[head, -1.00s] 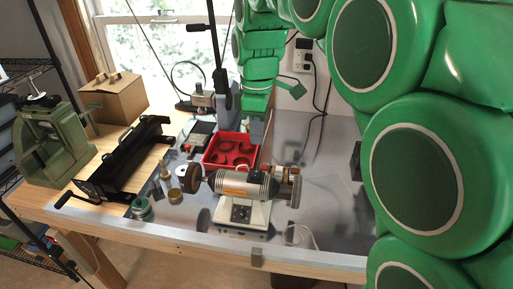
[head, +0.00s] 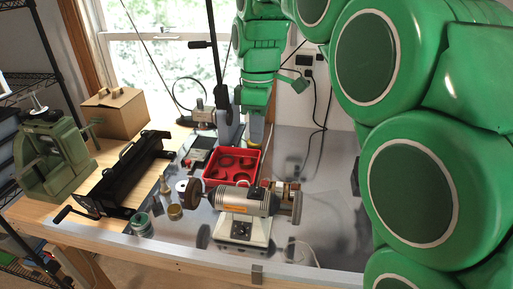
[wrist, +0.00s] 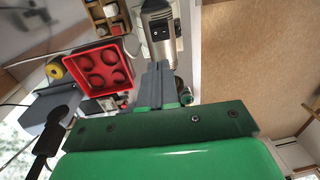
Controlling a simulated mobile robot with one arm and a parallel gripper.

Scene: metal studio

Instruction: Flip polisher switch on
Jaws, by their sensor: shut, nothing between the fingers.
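The polisher (head: 245,202) stands near the front edge of the bench, a silver motor with an orange label and wheels at both ends. Its pale base (head: 241,232) carries a dark switch plate (head: 240,231) on the front; the switch position is too small to tell. In the wrist view a silver body with a dark panel (wrist: 160,30), likely the polisher, lies beyond the fingertips, apart from them. My gripper (wrist: 165,72) is shut and empty, pointing toward it. In the head view my green wrist hangs behind the red tray, beyond the polisher; the fingertips are hard to make out.
A red tray (head: 232,180) with round recesses lies behind the polisher; it also shows in the wrist view (wrist: 72,72). A black machine with a crank (head: 125,175), a green press (head: 45,165), a cardboard box (head: 115,112) and small tins (head: 174,211) stand left. The bench right of the polisher is mostly clear.

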